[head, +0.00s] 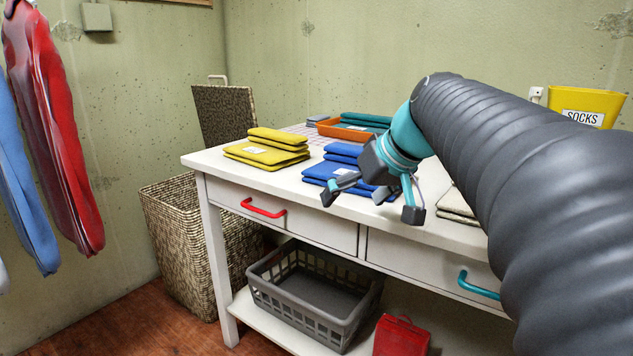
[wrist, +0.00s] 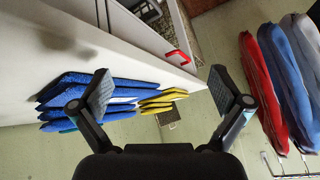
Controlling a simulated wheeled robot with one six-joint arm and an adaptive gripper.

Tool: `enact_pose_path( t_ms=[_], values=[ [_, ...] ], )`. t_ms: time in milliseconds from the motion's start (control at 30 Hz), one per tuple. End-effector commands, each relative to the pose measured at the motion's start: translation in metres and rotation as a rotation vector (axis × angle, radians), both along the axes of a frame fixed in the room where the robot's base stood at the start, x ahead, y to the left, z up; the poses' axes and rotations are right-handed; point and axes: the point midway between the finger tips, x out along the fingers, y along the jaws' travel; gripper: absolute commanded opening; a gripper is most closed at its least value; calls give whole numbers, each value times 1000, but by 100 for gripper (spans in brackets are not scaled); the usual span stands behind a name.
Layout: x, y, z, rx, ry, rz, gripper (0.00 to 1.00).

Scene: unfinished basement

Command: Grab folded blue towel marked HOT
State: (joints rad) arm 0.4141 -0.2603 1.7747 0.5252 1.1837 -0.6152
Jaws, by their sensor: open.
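Folded blue towels (head: 335,174) lie in a stack on the white table, right of the yellow towels. A pale label shows on the blue stack, but its wording is too small to read. My gripper (head: 375,197) is open and empty, in front of and partly over the right side of the blue stack in the head view. In the wrist view the blue towels (wrist: 110,90) show beyond and beside the left finger of my gripper (wrist: 168,92). My gripper and arm hide part of the blue stack.
Yellow folded towels (head: 268,150) lie left on the table (head: 215,161). An orange tray (head: 343,132) with teal towels is behind. Beige cloths (head: 456,206) lie right. A yellow SOCKS bin (head: 585,106) stands back right. A red handle (head: 263,208) juts from the drawer. A grey basket (head: 310,300) sits below.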

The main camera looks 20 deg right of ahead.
Motion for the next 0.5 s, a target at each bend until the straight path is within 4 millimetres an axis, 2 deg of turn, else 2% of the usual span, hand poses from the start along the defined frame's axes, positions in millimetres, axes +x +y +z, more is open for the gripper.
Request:
enact_pose_path(
  t_ms=[33, 200, 300, 400, 500],
  values=[
    [20, -22, 4, 13, -36, 11, 100],
    [65, -87, 39, 21, -195, 103, 100],
    [81, -123, 55, 6, -290, 154, 100],
    [88, -152, 67, -15, -366, 196, 100],
    [91, -170, 76, -34, -420, 225, 100]
  ],
)
